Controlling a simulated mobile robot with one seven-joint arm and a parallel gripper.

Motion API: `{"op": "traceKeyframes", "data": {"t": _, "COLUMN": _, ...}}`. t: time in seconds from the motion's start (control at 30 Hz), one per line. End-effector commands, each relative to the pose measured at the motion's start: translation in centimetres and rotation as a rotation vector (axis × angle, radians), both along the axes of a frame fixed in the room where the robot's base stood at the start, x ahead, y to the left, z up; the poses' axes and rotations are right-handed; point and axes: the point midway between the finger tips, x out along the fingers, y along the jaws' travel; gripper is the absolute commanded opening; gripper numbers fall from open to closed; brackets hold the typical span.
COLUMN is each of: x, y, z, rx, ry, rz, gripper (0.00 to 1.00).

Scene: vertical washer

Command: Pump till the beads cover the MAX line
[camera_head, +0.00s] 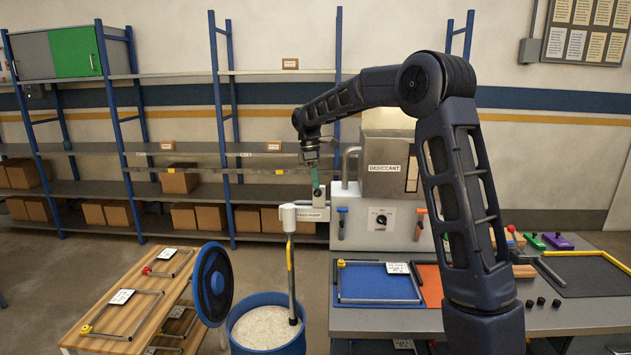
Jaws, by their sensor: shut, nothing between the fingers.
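The grey hopper marked DESICCANT (385,170) stands on a light machine body at the back of the bench. A narrow upright strip (412,174) on its front is too small to read, so I cannot make out a MAX line or bead level. The FEED PUMP (309,214) sits at the machine's left, with a small green upright piece (316,180) above it. My gripper (311,162) points down, shut and empty, just above this green piece; I cannot tell if they touch. A blue drum (239,338) holds white beads (266,327), with a white-topped pipe (291,265) standing in them.
A round blue lid (212,284) stands tilted at the drum's left. A wooden rack (100,335) with frames is at the lower left. The grey bench (390,318) carries a blue mat (378,283) and small parts. Shelves with boxes line the wall.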

Motion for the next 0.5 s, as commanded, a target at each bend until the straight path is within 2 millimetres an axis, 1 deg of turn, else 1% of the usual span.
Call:
{"op": "traceKeyframes", "data": {"t": 0.27, "x": -1.0, "y": 0.0, "z": -0.9, "rx": -0.001, "ry": -0.084, "rz": 0.002, "gripper": 0.0}}
{"op": "traceKeyframes", "data": {"t": 0.5, "x": -2.5, "y": 0.0, "z": -3.2, "rx": 0.0, "ry": -0.264, "rz": 0.004, "gripper": 0.0}}
